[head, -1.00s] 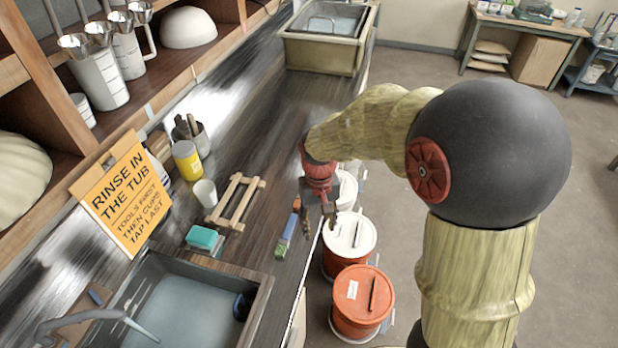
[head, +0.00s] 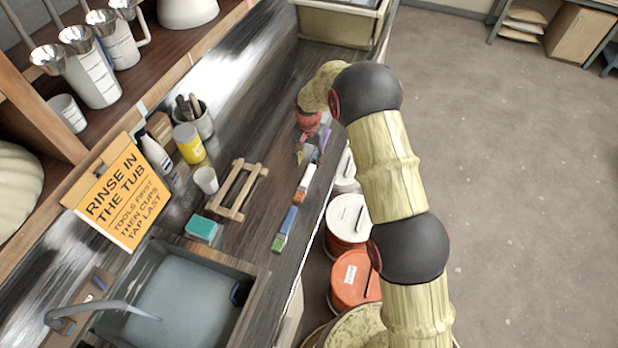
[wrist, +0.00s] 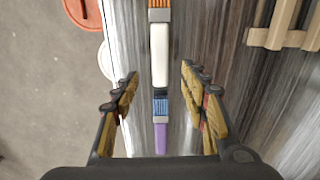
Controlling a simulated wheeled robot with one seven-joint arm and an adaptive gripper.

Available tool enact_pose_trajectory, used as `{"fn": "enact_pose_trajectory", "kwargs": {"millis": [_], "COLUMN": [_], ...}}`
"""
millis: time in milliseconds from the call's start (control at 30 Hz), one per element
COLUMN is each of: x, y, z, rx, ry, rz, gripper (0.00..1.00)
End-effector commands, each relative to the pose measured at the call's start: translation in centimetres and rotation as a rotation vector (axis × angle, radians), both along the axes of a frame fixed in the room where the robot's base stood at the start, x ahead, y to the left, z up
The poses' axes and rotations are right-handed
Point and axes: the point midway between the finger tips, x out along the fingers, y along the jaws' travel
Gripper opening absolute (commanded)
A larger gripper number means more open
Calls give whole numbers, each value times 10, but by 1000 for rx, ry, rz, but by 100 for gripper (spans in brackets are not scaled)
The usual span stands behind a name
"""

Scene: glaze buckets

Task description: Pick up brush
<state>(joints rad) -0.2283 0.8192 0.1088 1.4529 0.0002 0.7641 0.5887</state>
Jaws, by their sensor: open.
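Several brushes lie in a line along the counter's front edge. One has a blue handle and green bristles (head: 286,224). Another has a white handle and orange bristles (head: 307,179); it also shows in the wrist view (wrist: 160,55). A third, with a purple handle (wrist: 160,138) and blue bristles, lies behind it; a bit of it shows in the head view (head: 325,138), partly hidden by my gripper (head: 303,156). In the wrist view, my open, empty gripper (wrist: 160,88) has its fingers on either side of the line, around the white handle's end and the blue bristles.
A wooden rack (head: 228,209), a white cup (head: 205,180) and a green sponge (head: 202,227) stand left of the brushes. The water-filled sink (head: 250,325) is nearer. White (head: 345,213) and orange (head: 350,275) lidded buckets stand below the counter edge.

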Motion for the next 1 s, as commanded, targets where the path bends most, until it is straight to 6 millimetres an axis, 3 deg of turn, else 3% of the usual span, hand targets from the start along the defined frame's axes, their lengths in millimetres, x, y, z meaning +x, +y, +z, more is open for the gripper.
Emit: {"fn": "enact_pose_trajectory", "kwargs": {"millis": [167, 733, 1000], "x": [1, 4, 4], "y": [-1, -2, -2], "z": [-7, -70, -77], "rx": [1, 0, 0], "ry": [-4, -2, -4], "rz": [-30, -29, -29], "gripper": [44, 44, 44]}}
